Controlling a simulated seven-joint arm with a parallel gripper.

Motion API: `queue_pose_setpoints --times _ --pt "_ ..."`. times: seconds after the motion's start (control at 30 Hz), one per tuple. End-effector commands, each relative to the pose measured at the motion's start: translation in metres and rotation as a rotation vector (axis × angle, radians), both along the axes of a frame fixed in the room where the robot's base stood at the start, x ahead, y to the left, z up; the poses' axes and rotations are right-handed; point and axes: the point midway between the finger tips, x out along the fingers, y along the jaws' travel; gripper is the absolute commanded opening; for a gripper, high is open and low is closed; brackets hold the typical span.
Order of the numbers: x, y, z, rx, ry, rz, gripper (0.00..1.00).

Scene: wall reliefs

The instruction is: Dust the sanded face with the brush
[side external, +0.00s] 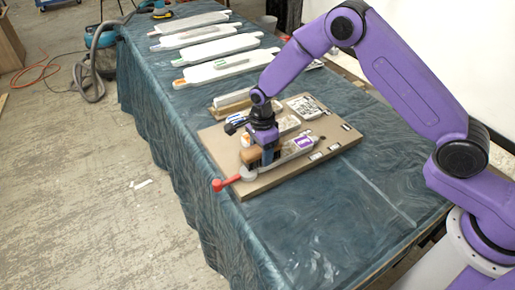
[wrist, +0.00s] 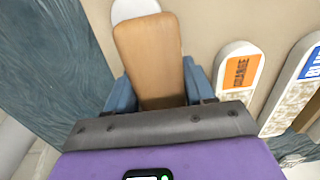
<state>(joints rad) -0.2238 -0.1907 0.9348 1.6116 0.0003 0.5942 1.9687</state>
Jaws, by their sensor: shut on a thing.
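My gripper (side external: 266,156) points down over the tan board (side external: 218,137). In the wrist view its blue fingers (wrist: 160,90) are shut on the brush's wooden handle (wrist: 148,50), which also shows in the side view (side external: 249,154). The bristles are hidden below the handle. A white rounded end (wrist: 135,9) shows just past the handle; I cannot tell whether the brush touches it. White reliefs with coloured labels lie on the board: one labelled ORANGE (wrist: 237,66), one with a blue label (wrist: 297,82), and one with a purple label (side external: 304,142). I cannot tell which face is sanded.
A red-handled piece (side external: 219,184) juts over the board's near-left edge. Several long white panels (side external: 222,68) lie farther back on the cloth-covered table (side external: 330,210). A hose and a teal machine (side external: 102,38) stand left of the table. The table front is clear.

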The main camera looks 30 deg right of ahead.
Motion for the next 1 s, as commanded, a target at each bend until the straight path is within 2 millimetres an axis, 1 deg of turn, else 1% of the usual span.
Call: queue_pose_setpoints --times 0.1,1.0 --pt "-0.001 -0.011 0.000 -0.001 0.001 -0.001 0.25" --pt "-0.003 -0.093 0.000 -0.001 0.003 -0.001 0.25"
